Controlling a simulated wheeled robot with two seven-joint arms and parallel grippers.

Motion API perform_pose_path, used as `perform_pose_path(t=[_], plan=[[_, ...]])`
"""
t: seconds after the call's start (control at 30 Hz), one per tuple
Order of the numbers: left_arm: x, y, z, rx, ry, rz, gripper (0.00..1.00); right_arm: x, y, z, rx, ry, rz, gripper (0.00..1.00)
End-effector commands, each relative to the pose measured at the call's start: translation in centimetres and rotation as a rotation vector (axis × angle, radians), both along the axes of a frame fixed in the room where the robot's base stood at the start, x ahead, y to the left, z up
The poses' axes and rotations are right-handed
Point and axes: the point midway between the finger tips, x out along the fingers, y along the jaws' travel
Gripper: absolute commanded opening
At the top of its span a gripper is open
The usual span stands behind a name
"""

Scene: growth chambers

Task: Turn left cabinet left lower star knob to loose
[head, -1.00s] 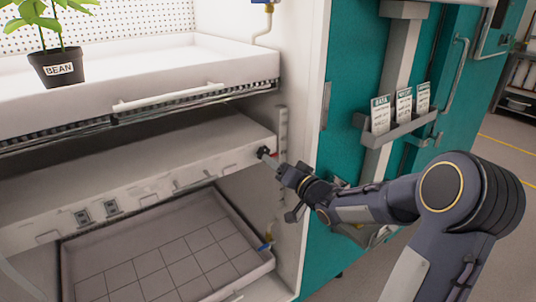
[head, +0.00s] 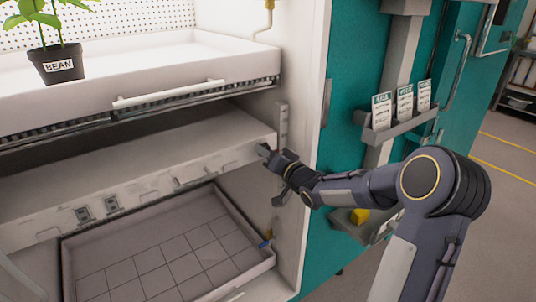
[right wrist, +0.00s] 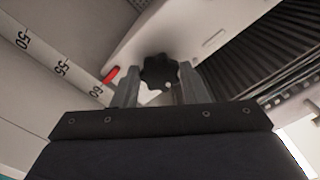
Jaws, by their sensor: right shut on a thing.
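A black star knob (right wrist: 158,72) shows in the right wrist view, on the light end of the middle shelf (head: 130,180). In the head view it sits at the shelf's right front corner and is mostly hidden by my right gripper (head: 268,152). My right gripper reaches in from the right, its two grey fingers (right wrist: 152,88) on either side of the knob and shut on it. A red pointer (right wrist: 110,76) stands left of the knob, beside a ruler scale (right wrist: 62,68) near its 60 mark. The knob's turn angle cannot be read. My left gripper is not in view.
A white tray (head: 200,62) with a potted bean plant (head: 57,66) is above the shelf. A gridded lower tray (head: 180,250) lies below. The teal cabinet side (head: 345,110) has a card holder (head: 400,128) and a small ledge with a yellow item (head: 360,215).

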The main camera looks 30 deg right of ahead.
Motion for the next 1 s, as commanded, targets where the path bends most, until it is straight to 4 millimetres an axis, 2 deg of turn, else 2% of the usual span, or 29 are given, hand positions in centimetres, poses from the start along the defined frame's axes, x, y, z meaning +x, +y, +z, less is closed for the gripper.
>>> perform_pose_path(t=[0.23, 0.47, 1.0], plan=[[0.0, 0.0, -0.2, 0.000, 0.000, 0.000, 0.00, 0.0, 0.0, -0.1, -0.012, 0.000, -0.001, 0.17], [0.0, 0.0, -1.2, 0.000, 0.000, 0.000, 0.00, 0.0, 0.0, -0.3, -0.095, -0.007, 0.001, 0.17], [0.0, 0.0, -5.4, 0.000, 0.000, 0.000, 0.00, 0.0, -0.1, -0.4, -0.566, -0.045, 0.000, 0.17]])
